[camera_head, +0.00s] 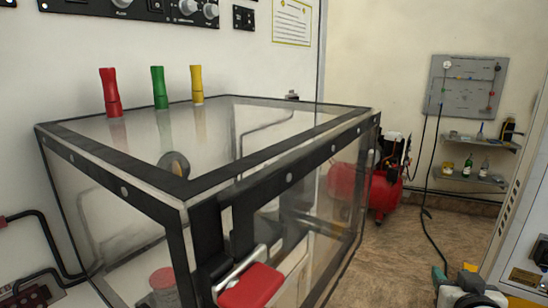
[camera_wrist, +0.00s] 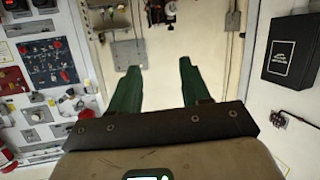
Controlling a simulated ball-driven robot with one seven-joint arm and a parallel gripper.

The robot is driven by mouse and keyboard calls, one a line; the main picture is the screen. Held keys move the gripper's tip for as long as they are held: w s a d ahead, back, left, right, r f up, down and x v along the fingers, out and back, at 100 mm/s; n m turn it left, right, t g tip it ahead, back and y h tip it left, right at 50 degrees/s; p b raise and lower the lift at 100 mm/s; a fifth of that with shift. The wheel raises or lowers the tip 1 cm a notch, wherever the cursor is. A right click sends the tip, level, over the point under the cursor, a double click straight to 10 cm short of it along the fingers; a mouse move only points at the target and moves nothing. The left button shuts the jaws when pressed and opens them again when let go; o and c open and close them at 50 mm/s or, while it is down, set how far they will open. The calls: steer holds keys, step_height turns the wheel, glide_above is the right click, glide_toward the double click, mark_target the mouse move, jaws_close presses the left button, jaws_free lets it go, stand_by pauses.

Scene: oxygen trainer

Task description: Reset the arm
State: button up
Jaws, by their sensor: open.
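My gripper (camera_wrist: 159,64) shows in the wrist view with two green fingers spread well apart. It is open, and nothing is between the fingers.
In the head view a clear box with black edges (camera_head: 118,190) stands close in front, with a red latch (camera_head: 250,287). The wrist view shows a control panel (camera_wrist: 48,72) and black box (camera_wrist: 293,48).

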steer(key=s+a+f+n+g+y, duration=0.1)
steer(key=s+a+f+g+y, duration=0.15)
steer(key=s+f, duration=0.55)
steer(key=s+a+f+g+y, duration=0.1)
steer(key=s+a+f+g, duration=0.25)
steer(key=s+f, duration=0.55)
steer(key=s+a+f+n+g+y, duration=0.1)
steer(key=s+a+f+g, duration=0.1)
steer(key=s, duration=0.6)
steer(key=s+a+f+n+g+y+p, duration=0.1)
steer(key=s+f+g, duration=0.3)
steer(key=s+f, duration=0.3)
steer(key=shift+s+a, duration=0.35)
steer(key=shift+s, duration=0.05)
